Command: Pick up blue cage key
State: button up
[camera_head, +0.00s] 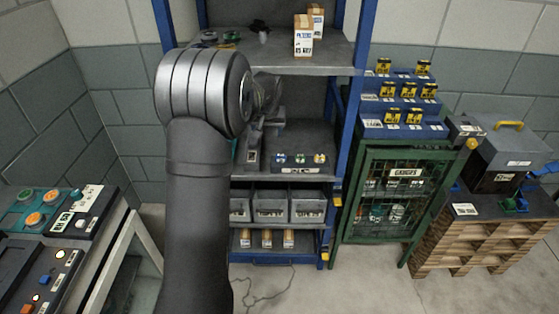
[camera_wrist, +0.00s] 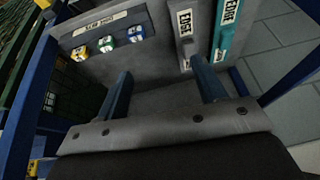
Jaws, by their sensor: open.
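The blue cage key (camera_wrist: 136,34) is a small blue-and-white tagged piece on a grey holder in the wrist view. It sits at the right end of a row of three, beside a green one (camera_wrist: 107,43) and a yellow one (camera_wrist: 80,53). In the head view the blue key (camera_head: 280,158) is at the left end of that row on the middle shelf. My gripper (camera_wrist: 161,75) is open in the wrist view, with nothing between its fingers. The blue key lies beyond the fingers, apart from them. In the head view my arm hides much of the gripper.
Two labelled "EDGE" pieces, one grey (camera_wrist: 187,32) and one teal (camera_wrist: 225,32), stand beside the key holder. Blue rack posts (camera_head: 349,120) bound the shelf, and an upper shelf (camera_head: 330,55) lies above. A green gauge cage (camera_head: 398,145) stands to the right.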

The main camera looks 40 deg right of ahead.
jog(key=s+d+f, duration=0.1)
jog(key=s+d, duration=0.2)
jog(key=d, duration=0.1)
send_over(281, 156)
jog(key=s+a, duration=0.2)
jog(key=f, duration=1)
jog(key=shift+w+d, duration=0.25)
jog(key=shift+x, duration=2.9)
jog(key=shift+s, duration=0.15)
jog(key=c, duration=1.1)
jog(key=shift+r, duration=0.1)
